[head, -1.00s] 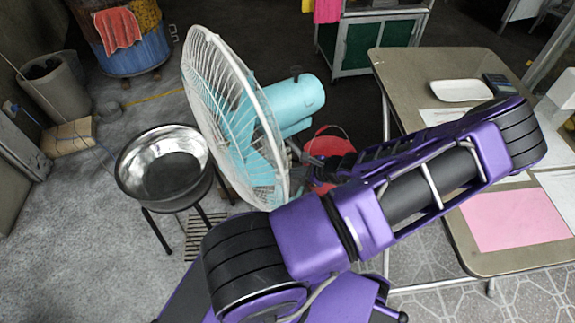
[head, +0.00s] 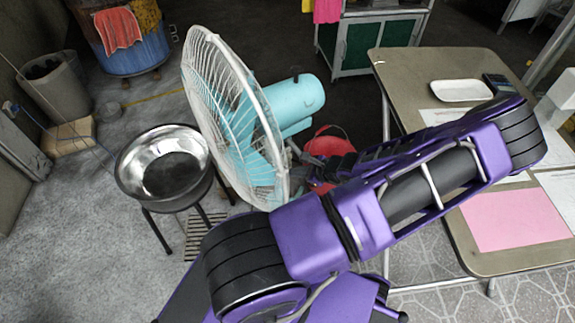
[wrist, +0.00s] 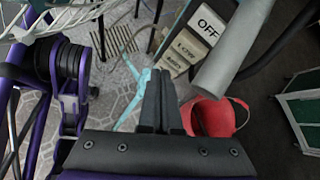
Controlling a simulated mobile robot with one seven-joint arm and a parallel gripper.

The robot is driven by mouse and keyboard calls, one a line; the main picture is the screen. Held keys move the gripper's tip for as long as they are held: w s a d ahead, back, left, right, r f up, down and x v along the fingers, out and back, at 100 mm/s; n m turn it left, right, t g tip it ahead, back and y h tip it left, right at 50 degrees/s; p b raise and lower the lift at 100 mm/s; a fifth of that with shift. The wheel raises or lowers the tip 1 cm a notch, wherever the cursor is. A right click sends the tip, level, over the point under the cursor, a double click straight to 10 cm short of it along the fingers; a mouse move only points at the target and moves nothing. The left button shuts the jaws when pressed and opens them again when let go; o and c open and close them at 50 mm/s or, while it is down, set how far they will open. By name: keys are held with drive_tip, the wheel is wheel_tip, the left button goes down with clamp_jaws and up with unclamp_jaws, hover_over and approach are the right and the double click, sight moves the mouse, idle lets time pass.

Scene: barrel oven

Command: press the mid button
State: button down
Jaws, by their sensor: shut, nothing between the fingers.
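In the wrist view the fan's button panel shows at the top. It has a white OFF button (wrist: 208,25), a beige button that seems to read LOW (wrist: 190,46), and a further button (wrist: 173,64) whose lettering is too small to read surely. My gripper (wrist: 161,75) is shut and empty, its tips close to that further button. I cannot tell whether they touch it. In the head view the white and turquoise fan (head: 292,100) stands in the middle.
A red bucket (wrist: 207,117) stands on the floor beside the gripper in the wrist view. A steel bowl on a stand (head: 128,180) is left of the fan. A table (head: 410,75) with papers and a white tray (head: 460,91) is at right. A grey tube (wrist: 230,55) borders the panel.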

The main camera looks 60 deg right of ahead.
idle(0.4)
drive_tip(key=shift+w+d, duration=0.2)
drive_tip(key=shift+w, duration=0.15)
drive_tip(key=shift+w+d+b, duration=0.2)
drive_tip(key=shift+w+b, duration=0.15)
drive_tip(key=shift+w, duration=0.05)
idle(0.6)
drive_tip(key=shift+s, duration=0.15)
drive_tip(key=shift+s+a, duration=0.4)
drive_tip(key=shift+s, duration=0.25)
drive_tip(key=s, duration=0.1)
drive_tip(key=s+a, duration=0.1)
drive_tip(key=s, duration=0.1)
drive_tip(key=s+a, duration=0.1)
drive_tip(key=shift+s+a+p, duration=0.15)
drive_tip(key=shift+a+p, duration=0.1)
drive_tip(key=shift+p, duration=0.05)
idle(0.7)
